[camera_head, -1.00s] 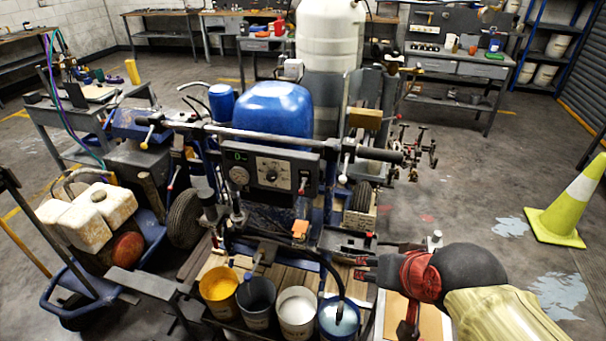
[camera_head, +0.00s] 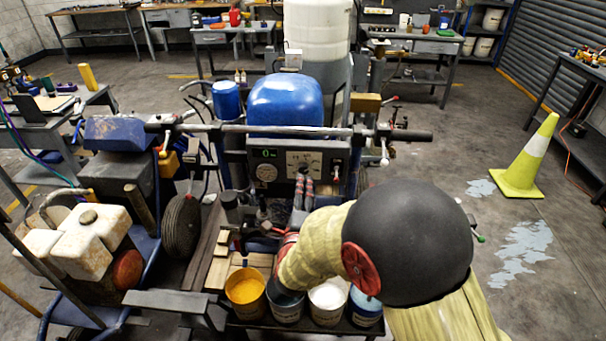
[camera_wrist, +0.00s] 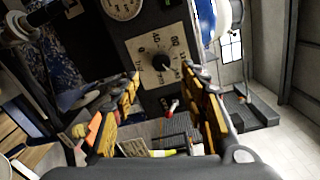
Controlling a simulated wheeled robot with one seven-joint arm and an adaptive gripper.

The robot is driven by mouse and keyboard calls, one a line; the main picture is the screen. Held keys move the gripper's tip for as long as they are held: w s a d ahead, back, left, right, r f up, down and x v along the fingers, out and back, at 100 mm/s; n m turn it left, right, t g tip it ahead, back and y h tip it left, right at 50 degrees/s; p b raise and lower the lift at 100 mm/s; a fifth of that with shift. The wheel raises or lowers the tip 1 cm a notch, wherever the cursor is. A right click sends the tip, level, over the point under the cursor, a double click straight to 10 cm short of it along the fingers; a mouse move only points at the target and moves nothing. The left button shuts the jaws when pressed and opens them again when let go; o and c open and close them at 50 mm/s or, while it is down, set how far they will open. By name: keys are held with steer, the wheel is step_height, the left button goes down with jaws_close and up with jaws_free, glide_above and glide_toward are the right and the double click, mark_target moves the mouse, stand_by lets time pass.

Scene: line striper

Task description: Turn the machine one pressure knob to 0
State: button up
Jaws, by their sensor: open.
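The machine's control panel (camera_head: 328,153) stands upright in the middle, below the blue tank (camera_head: 285,102). It bears a round gauge (camera_head: 265,173) and a pale dial plate (camera_head: 304,159). In the wrist view the pressure knob (camera_wrist: 161,62) is a small black knob at the middle of its numbered plate (camera_wrist: 148,45).
A handlebar (camera_head: 400,135) runs across above the panel. Paint buckets (camera_head: 246,290) stand in a row below my arm. A yellow cone (camera_head: 528,165) stands on open floor at right.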

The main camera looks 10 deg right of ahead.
mark_target(304, 171)
steer(key=shift+b+x, duration=0.65)
steer(key=shift+x, duration=3.2)
steer(key=shift+d+r, duration=0.1)
steer(key=c, duration=0.3)
steer(key=c, duration=0.7)
jaws_close()
